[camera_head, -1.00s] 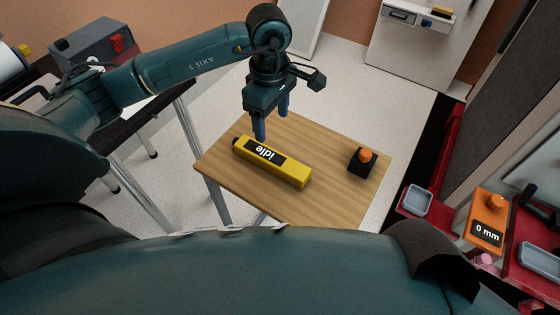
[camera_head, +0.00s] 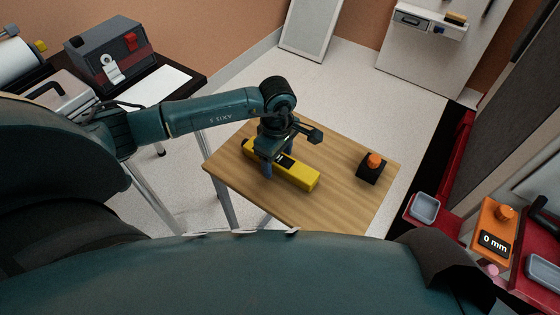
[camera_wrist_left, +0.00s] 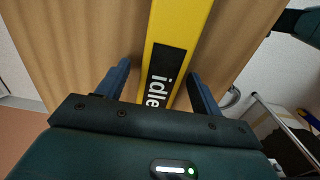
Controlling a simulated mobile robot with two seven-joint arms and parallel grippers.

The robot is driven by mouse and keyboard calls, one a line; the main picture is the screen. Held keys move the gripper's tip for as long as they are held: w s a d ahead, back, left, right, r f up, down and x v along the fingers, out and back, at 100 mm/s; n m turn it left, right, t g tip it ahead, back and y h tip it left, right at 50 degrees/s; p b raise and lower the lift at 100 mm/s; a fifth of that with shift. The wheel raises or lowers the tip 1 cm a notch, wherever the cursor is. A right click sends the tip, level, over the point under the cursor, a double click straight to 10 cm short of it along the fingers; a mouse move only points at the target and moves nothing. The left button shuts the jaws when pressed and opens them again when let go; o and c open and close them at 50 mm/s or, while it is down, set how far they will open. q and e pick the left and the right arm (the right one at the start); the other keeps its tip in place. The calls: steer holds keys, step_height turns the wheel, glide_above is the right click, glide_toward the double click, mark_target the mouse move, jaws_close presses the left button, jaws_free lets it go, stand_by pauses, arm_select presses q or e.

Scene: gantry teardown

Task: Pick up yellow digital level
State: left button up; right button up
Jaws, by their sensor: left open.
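The yellow digital level (camera_head: 298,176) lies flat on the small wooden table, and my left gripper covers part of it. In the left wrist view the level (camera_wrist_left: 181,22) runs between my fingers, with its black display reading "idle". My left gripper (camera_head: 277,168) is over the level near its left end, pointing down. In the wrist view the left gripper (camera_wrist_left: 160,85) is open, with one blue finger on each side of the level and a gap to it on both sides. My right gripper is not in view.
A black block with an orange knob (camera_head: 373,166) stands at the right of the wooden table (camera_head: 330,200). An orange device reading "0 mm" (camera_head: 494,232) and a grey tray (camera_head: 425,207) sit on red furniture at right. A grey machine (camera_head: 106,55) stands on the left table.

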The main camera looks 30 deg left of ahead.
arm_select(q)
steer(key=shift+f, duration=0.1)
steer(key=c, duration=1.3)
